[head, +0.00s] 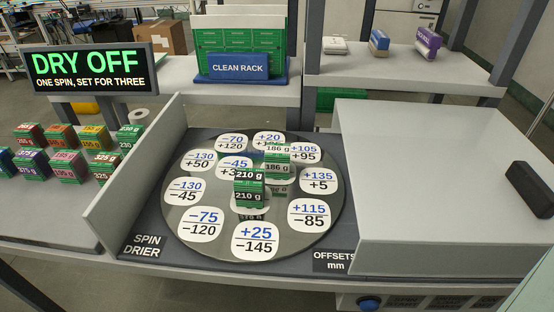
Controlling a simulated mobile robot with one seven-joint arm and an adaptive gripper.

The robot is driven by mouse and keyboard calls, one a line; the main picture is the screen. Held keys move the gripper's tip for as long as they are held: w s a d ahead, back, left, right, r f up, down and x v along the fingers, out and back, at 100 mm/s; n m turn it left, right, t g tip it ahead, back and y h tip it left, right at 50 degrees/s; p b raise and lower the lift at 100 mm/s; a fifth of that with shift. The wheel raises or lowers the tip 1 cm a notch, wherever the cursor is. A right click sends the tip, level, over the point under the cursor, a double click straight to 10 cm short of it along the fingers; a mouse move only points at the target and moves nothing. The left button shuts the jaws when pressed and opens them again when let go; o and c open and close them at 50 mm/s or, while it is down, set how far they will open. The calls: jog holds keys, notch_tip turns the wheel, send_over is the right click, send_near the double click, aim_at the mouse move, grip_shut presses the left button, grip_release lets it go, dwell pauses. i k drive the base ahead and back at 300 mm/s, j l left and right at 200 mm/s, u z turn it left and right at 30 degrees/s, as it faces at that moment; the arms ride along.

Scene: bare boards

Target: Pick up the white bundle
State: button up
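A small block labelled 186 g (277,159), with white label bands and green parts, sits on the round grey disc (218,165) of the spin drier, a little behind its middle. It is the whitest bundle on the disc, but I cannot tell for sure that it is the white bundle. A dark and green block labelled 210 g (249,187) stands in front of it, slightly left, and covers part of its lower left. My gripper does not show in the head view.
White number cards lie around the disc. A grey wall (130,180) stands left of it and a large pale cover (440,170) right. Several coloured blocks (65,165) sit on the left bench. A blue-based clean rack (238,68) stands behind; a sign (90,70) reads DRY OFF.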

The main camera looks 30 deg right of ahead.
aim_at(277, 157)
jog(key=k+l, duration=0.1)
jog(key=l, duration=0.3)
jog(key=k+l+u, duration=0.1)
jog(key=l, duration=0.25)
jog(key=k+l+u, duration=0.1)
jog(key=l, duration=0.25)
jog(key=k+l, duration=0.2)
jog(key=l, duration=0.2)
jog(key=k+l+u, duration=0.1)
jog(key=l, duration=0.25)
jog(key=k, duration=0.05)
